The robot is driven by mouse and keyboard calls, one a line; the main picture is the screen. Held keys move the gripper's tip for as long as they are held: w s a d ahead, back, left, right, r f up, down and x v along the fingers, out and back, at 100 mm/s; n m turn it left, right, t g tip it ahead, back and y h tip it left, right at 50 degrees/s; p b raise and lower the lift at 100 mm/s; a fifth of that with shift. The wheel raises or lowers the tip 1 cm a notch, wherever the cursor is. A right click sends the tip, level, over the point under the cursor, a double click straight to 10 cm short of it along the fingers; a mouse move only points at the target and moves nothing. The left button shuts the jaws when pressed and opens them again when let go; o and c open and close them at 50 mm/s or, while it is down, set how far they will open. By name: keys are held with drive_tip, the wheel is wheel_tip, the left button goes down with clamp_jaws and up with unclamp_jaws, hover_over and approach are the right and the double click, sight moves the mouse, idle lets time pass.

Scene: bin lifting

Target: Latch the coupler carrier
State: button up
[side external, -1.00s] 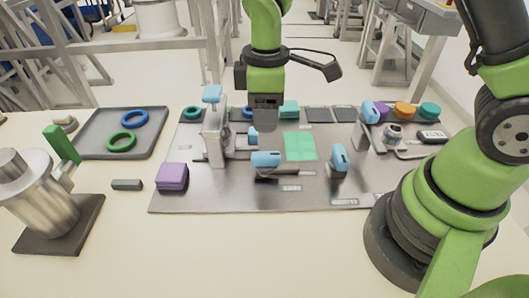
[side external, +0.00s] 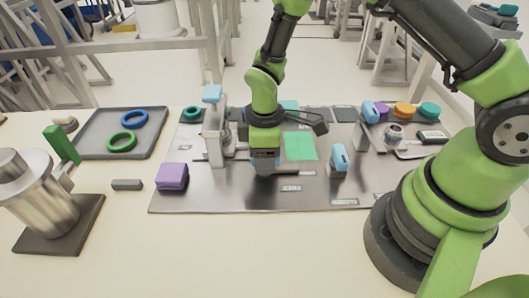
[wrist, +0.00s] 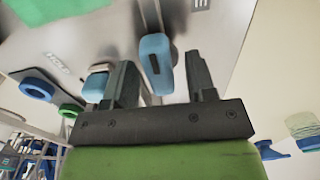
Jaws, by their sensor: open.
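A light-blue handle (wrist: 157,62) with a dark slot shows between the two fingers of my gripper (wrist: 163,78) in the wrist view. The fingers are apart, with a gap visible on each side of the handle. In the side external view my gripper (side external: 264,166) points down over the front middle of the metal plate and mostly hides this handle. Another light-blue handle (side external: 339,157) stands upright to the right. A grey post clamp with a blue top (side external: 212,94) stands to the left. I cannot tell which part is the coupler carrier.
The metal plate (side external: 225,198) also bears a green square (side external: 300,146) and a purple block (side external: 172,176). A grey tray (side external: 95,146) with blue and green rings lies at the left. At the right are a metal fixture (side external: 393,133) and coloured round pieces (side external: 405,109).

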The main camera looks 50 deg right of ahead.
drive_tip(key=shift+c, duration=0.5)
clamp_jaws()
drive_tip(key=n, duration=0.4)
drive_tip(key=shift+n, duration=0.4)
drive_tip(key=n, duration=0.9)
drive_tip(key=shift+n, duration=2.1)
